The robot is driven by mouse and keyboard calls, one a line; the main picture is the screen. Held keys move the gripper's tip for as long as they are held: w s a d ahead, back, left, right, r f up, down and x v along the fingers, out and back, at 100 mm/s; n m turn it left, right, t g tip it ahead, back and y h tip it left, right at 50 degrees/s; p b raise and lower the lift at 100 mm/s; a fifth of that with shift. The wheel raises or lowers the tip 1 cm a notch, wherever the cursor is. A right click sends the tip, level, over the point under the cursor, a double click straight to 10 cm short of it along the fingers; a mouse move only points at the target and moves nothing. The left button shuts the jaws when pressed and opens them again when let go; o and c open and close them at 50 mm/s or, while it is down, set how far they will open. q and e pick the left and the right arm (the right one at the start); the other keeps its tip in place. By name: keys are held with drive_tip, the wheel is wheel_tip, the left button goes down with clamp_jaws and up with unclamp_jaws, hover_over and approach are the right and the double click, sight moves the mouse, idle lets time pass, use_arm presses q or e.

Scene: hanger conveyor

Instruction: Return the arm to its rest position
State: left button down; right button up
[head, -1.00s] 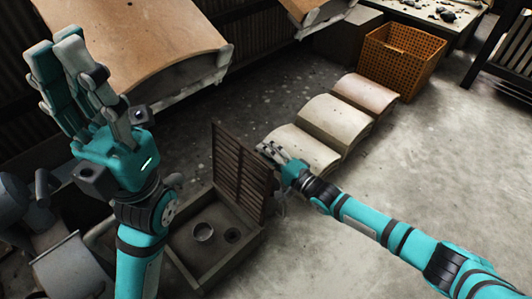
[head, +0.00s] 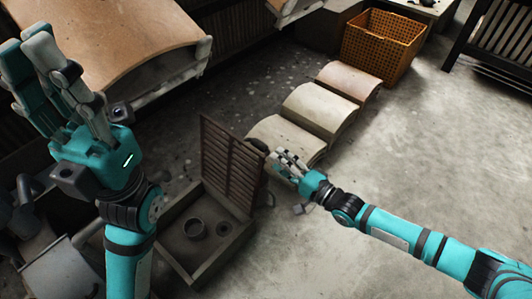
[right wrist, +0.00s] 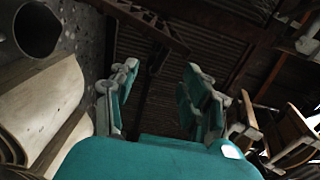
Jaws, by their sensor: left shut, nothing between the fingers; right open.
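My left gripper (head: 30,45) is raised at the left of the head view, its fingers pointing up and together, with nothing between them. My right gripper (head: 284,160) is open and empty, just right of an upright slatted brown lid (head: 228,165) and in front of the nearest curved panel. In the right wrist view its two fingers (right wrist: 160,95) stand wide apart with nothing between them. The right arm reaches in from the lower right over bare floor.
A square box (head: 172,238) holding a small round cup (head: 194,228) lies below the lid. Curved panels (head: 318,108) lie in a row, with an orange basket (head: 380,48) behind. A large curved board (head: 130,45) stands near my left gripper. Floor at right (head: 450,150) is clear.

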drive_tip(key=shift+v, duration=0.9)
